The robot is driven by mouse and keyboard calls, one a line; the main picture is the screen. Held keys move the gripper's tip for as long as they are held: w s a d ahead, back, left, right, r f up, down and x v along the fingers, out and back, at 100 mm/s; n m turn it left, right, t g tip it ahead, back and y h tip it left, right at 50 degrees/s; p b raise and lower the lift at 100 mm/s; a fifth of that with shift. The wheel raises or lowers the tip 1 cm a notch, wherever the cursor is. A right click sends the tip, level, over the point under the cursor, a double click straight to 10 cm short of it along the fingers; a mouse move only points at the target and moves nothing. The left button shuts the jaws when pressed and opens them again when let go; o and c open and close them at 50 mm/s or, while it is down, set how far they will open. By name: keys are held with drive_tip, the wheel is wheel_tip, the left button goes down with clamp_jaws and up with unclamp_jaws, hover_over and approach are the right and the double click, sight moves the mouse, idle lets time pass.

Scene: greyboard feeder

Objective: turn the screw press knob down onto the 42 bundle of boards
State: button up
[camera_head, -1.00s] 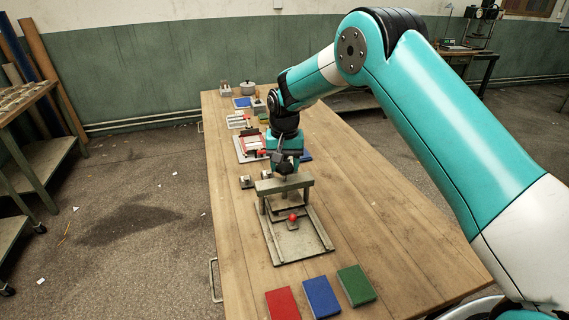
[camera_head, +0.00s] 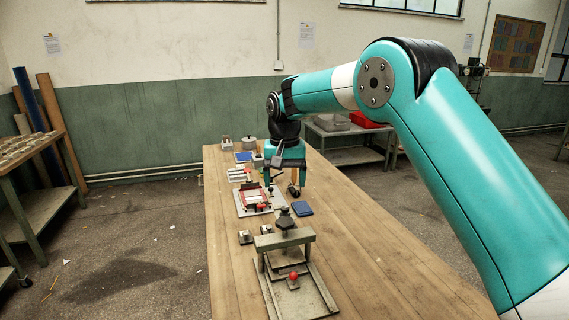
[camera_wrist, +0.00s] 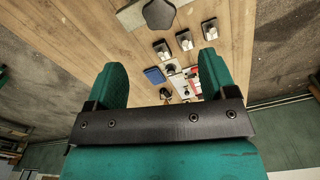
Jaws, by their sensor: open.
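The screw press (camera_head: 284,240) is a grey frame with a crossbar on a flat base, standing on the table. Its dark faceted knob (camera_head: 285,219) rises above the crossbar and also shows at the top of the wrist view (camera_wrist: 158,14). A grey plate lies under the crossbar; I cannot make out the 42 label or tell the bundle of boards apart there. My gripper (camera_head: 286,182) is open and empty, above the table beyond the knob and apart from it. Its two green fingers (camera_wrist: 160,66) show spread in the wrist view.
A red ball handle (camera_head: 293,277) sits at the front of the press base. A blue pad (camera_head: 302,209) lies right beyond the press, and small blocks (camera_head: 245,237) stand at its left. A red-framed fixture (camera_head: 253,197) is farther back. The table's right side is clear.

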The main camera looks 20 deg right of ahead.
wheel_tip(320, 180, up, 6)
drive_tip(key=shift+f, duration=0.1)
idle(0.4)
drive_tip(key=s+a+n+y, duration=0.1)
drive_tip(key=s+n, duration=0.2)
drive_tip(key=s, duration=1)
drive_tip(key=s+a+f+n+y, duration=0.1)
drive_tip(key=s+n, duration=0.3)
drive_tip(key=s, duration=0.9)
drive_tip(key=s+a+n+y, duration=0.2)
drive_tip(key=s+n, duration=0.1)
drive_tip(key=s, duration=1)
drive_tip(key=shift+a+f, duration=0.2)
drive_tip(key=shift+a, duration=0.1)
